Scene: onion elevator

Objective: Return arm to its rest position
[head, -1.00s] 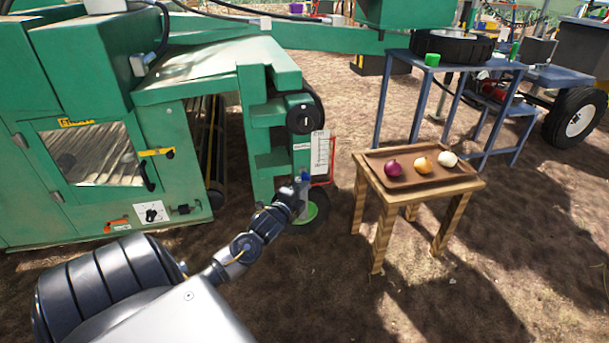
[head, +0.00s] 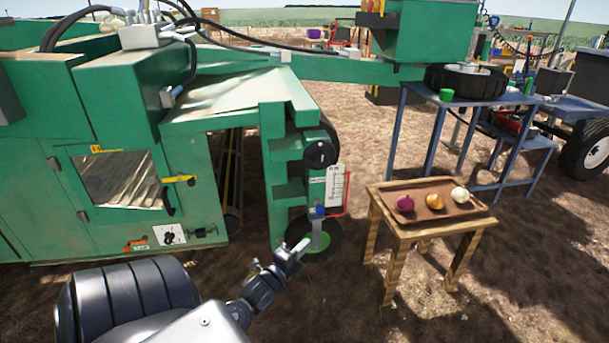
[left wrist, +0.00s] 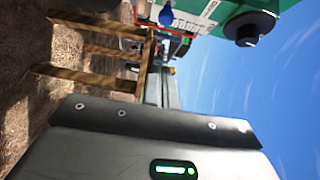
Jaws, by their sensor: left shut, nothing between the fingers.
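My left arm comes in from the bottom left of the head view, and its gripper (head: 298,247) is shut with nothing held. It points toward the green machine (head: 180,137), in front of the blue knob (head: 317,211) and the dark wheel (head: 328,240). I cannot tell from the head view whether it touches anything there. In the left wrist view the gripper's body fills the bottom, and the machine shows at the upper right with blue sky beside it. My right gripper is not in view.
A wooden table (head: 385,232) right of my gripper bears a brown tray (head: 445,215) with a red onion (head: 404,204), a yellow onion (head: 434,201) and a white onion (head: 460,195). A blue metal bench (head: 432,128) stands behind it. The dirt ground at the front right is clear.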

